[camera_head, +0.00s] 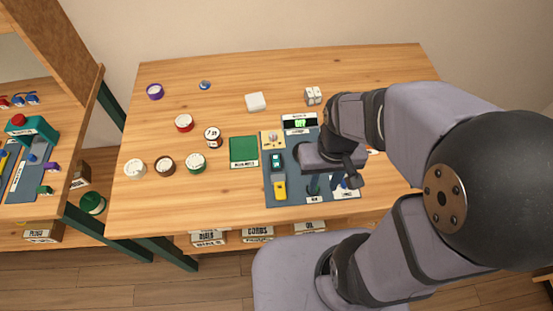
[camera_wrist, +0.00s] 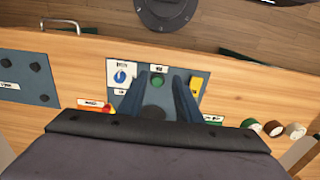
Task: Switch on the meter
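A blue-grey panel (camera_head: 292,201) lies near the table's front edge. At its back stands a small meter display (camera_head: 300,123) with green characters, too small to read surely. A green round knob (camera_head: 313,185) sits at the panel's front; it also shows in the wrist view (camera_wrist: 158,82), seen between my fingers. A white dial plate (camera_wrist: 122,76) lies beside it, partly covered by my gripper in the head view. My gripper (camera_wrist: 161,77) is open and empty above the panel, its fingers apart. In the wrist view the meter display is hidden behind my gripper.
A teal-and-white piece (camera_head: 277,160) and a yellow piece (camera_head: 280,188) sit on the panel's left side. A small switch plate (camera_head: 273,139) is behind them. A green mat (camera_head: 244,152) lies left of the panel. Several lidded jars stand further left. The table's back left is mostly clear.

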